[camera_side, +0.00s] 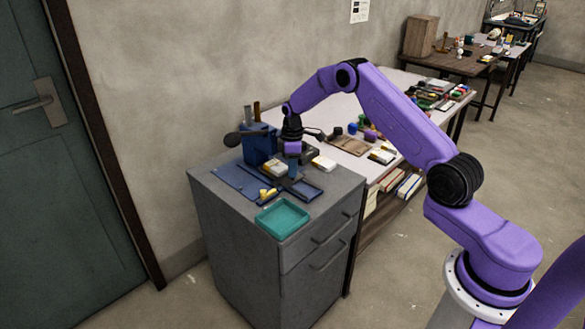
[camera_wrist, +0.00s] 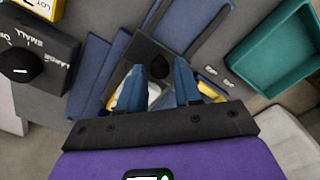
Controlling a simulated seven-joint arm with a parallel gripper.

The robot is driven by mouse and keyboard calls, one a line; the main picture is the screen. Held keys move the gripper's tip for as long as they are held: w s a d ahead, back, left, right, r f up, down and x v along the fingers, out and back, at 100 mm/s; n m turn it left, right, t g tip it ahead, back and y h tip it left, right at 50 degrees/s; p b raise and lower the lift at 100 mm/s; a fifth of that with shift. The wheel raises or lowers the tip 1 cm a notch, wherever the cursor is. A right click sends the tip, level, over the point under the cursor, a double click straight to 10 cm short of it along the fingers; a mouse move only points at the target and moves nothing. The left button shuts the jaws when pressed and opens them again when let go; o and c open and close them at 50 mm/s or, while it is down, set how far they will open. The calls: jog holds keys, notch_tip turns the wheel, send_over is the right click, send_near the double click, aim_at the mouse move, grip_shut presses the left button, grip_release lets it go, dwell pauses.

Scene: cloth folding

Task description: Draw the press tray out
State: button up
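The blue press (camera_side: 258,146) with its dark lever stands at the back of the grey cabinet top. In front of it lies flat blue tray-like hardware (camera_side: 238,181), also seen in the wrist view (camera_wrist: 88,75). A dark plate with a black knob (camera_wrist: 159,66) sits between the blue parts; I take it to be the press tray, but cannot be sure. My gripper (camera_side: 293,177) points down over this hardware. In the wrist view its blue fingers (camera_wrist: 158,72) are apart, on either side of the knob in the picture. I cannot tell whether they touch it.
A teal tray (camera_side: 282,219) sits at the cabinet's front corner; it also shows at the wrist view's upper right (camera_wrist: 275,48). White-and-yellow boxes (camera_side: 323,163) and a dark dial box (camera_wrist: 36,62) stand close by. Small yellow pieces (camera_side: 268,193) lie near the teal tray.

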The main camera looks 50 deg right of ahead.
jog(key=shift+f, duration=0.35)
